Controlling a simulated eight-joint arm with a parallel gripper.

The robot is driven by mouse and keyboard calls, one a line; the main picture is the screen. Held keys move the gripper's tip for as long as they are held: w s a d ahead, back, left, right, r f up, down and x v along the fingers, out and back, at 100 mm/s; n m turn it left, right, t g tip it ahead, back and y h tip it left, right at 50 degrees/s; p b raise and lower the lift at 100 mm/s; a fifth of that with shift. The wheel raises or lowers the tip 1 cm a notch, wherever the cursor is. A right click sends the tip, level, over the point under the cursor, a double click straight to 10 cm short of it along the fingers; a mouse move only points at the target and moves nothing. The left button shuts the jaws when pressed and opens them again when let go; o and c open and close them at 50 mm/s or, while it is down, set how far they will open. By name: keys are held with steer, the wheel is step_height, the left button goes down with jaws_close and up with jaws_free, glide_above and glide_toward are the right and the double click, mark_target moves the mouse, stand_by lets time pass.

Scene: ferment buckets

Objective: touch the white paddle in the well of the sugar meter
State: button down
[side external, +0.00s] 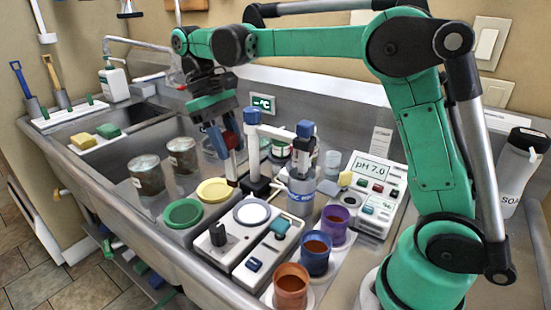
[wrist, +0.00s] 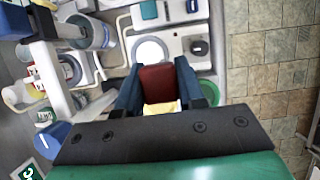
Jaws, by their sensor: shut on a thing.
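My gripper (wrist: 158,88) has blue fingers shut on a dark red block-like piece (wrist: 157,82). A grey unit with a dark knob (side external: 218,235) and a white disc (side external: 252,212) lie below and to the right; the disc also shows in the wrist view (wrist: 151,50). I cannot tell which device is the sugar meter. The held piece appears clear of the disc.
A post with a blue top (side external: 251,117) stands close right of my gripper. Yellow (side external: 214,190) and green (side external: 184,212) lids lie below. Jars (side external: 146,175) stand left.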

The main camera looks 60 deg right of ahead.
steer(key=s+d+r+n+h, duration=0.2)
steer(key=s+d+r+n, duration=0.15)
steer(key=s+d, duration=0.75)
steer(key=s+d+f+n, duration=0.2)
steer(key=s+d+f, duration=0.4)
steer(key=f, duration=0.4)
steer(key=shift+d+f+t, duration=0.15)
steer(key=shift+d+t, duration=0.15)
steer(key=shift+f, duration=0.5)
stand_by(0.6)
stand_by(0.4)
steer(key=shift+r, duration=3)
